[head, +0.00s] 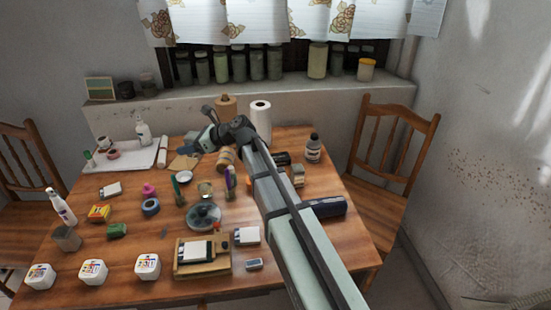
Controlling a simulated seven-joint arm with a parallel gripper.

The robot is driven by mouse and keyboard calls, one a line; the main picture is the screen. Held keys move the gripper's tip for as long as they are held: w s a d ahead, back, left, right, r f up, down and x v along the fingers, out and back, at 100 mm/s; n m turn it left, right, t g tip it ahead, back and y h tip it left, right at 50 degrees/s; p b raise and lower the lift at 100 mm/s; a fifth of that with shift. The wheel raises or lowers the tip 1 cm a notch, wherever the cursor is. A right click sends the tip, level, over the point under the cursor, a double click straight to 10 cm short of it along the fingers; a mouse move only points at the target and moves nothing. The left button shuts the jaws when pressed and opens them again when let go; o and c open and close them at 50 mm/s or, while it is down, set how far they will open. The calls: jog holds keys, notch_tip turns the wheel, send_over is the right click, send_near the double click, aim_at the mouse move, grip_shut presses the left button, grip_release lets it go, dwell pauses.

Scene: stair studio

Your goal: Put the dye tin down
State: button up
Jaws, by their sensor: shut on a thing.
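My gripper (211,142) is at the far end of my arm, over the back middle of the wooden table. It is shut on the dye tin, but its fingers and the tin between them are too small and too covered by my wrist to make out clearly. A brown banded cylinder (227,158) shows just below and right of my wrist; I cannot tell whether it is the tin or a separate thing. The table (125,245) lies below.
White labelled tubs (93,271) line the front left edge. A glass-lidded dish (204,215) and a wooden tray (203,270) stand in the middle front. A paper roll (260,119), a dark bottle (313,149) and a white tray (130,158) are farther back. Bare wood lies between items.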

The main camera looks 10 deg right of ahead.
jog(key=w+d+m+t+h, duration=0.1)
jog(key=w+d+t, duration=0.1)
jog(key=w+d, duration=0.45)
jog(key=w+d+m+t, duration=0.15)
jog(key=w+d, duration=0.25)
jog(key=d, duration=0.6)
jog(key=m+t+h, duration=0.1)
jog(key=m+h, duration=0.1)
send_over(276, 160)
jog(key=w+a, duration=0.1)
jog(key=w, duration=0.2)
notch_tip(276, 160, down, 4)
jog(key=shift+f, duration=5.5)
jog(key=shift+f, duration=0.1)
jog(key=o, duration=1.2)
jog(key=shift+c, duration=0.2)
